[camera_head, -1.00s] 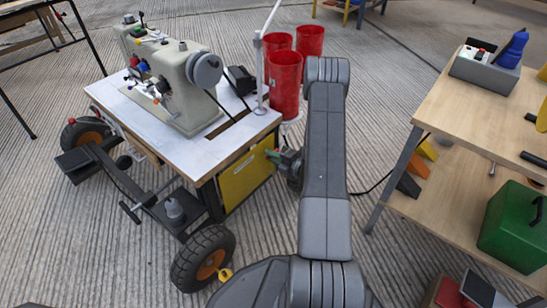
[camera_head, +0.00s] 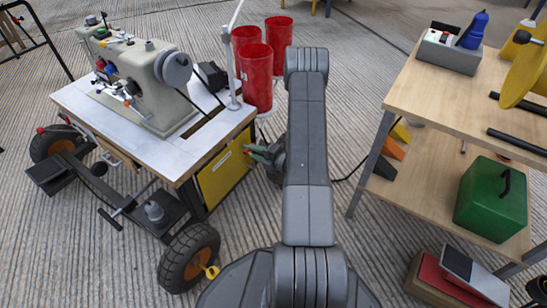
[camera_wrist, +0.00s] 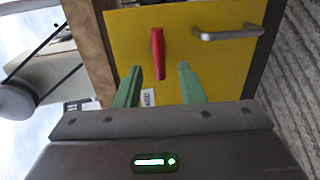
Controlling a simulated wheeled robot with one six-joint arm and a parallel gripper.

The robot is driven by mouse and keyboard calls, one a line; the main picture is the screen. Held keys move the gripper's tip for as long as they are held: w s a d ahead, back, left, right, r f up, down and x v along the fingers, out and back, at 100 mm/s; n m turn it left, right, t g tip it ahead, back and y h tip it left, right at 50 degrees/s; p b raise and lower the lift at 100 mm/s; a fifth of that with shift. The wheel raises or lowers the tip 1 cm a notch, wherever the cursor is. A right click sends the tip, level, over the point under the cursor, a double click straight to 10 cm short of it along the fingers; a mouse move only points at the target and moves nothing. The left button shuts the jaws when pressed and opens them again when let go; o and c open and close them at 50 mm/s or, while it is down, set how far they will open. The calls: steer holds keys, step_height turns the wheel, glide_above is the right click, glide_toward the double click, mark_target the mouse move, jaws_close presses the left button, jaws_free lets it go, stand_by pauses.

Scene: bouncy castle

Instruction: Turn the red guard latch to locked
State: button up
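The red guard latch (camera_wrist: 158,52) is a slim lever on the yellow guard panel (camera_wrist: 215,70), standing upright in the wrist view with its lower end between my finger tips. The panel also shows in the head view (camera_head: 218,181), under the sewing machine table; the latch cannot be made out there. My gripper (camera_wrist: 160,70) has two green fingers, apart, one on each side of the latch, with visible gaps. I cannot tell how far the tips are from the panel. My gripper also shows at the panel's right edge in the head view (camera_head: 252,153).
A grey bar handle (camera_wrist: 228,33) and a small white label (camera_wrist: 148,97) are on the panel. The sewing machine (camera_head: 140,80) stands on the wheeled table (camera_head: 185,145). Red bins (camera_head: 256,80) stand behind. A wooden workbench (camera_head: 440,105) is to the right.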

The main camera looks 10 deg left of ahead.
steer(key=p+v, duration=0.2)
steer(key=v, duration=0.9)
steer(key=shift+p, duration=0.4)
steer(key=b+x, duration=0.4)
steer(key=x, duration=0.9)
steer(key=shift+a, duration=0.25)
steer(key=shift+w, duration=0.1)
